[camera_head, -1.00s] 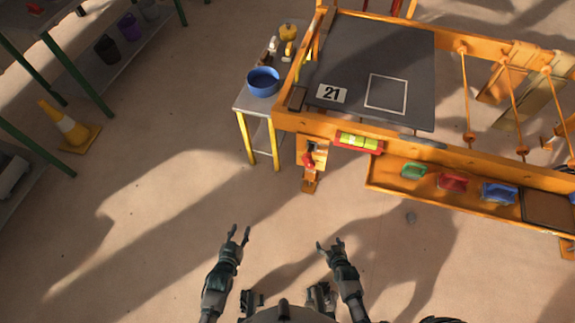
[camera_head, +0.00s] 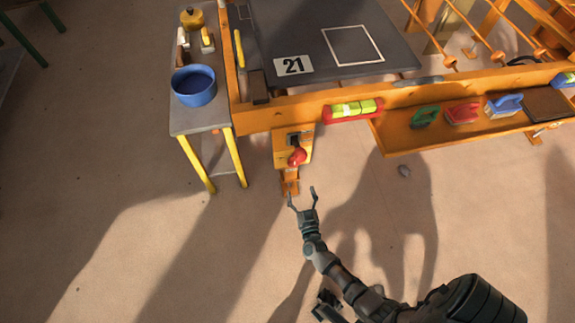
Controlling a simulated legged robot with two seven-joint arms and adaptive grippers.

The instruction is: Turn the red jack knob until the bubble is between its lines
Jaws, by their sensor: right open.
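The red jack knob (camera_head: 297,156) sits on the orange jack (camera_head: 288,182) below the front left corner of the press frame. The spirit level (camera_head: 353,110) is a red bar with a yellow-green vial on the front beam, right of the knob. Its bubble and lines are too small to read exactly. My right gripper (camera_head: 302,199) is open and empty, fingers pointing up the picture, a little below the knob and apart from it.
A grey side table (camera_head: 208,118) with yellow legs stands left of the jack, holding a blue bowl (camera_head: 194,86). An orange shelf (camera_head: 400,138) with several brushes juts out on the right. The floor in front is clear.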

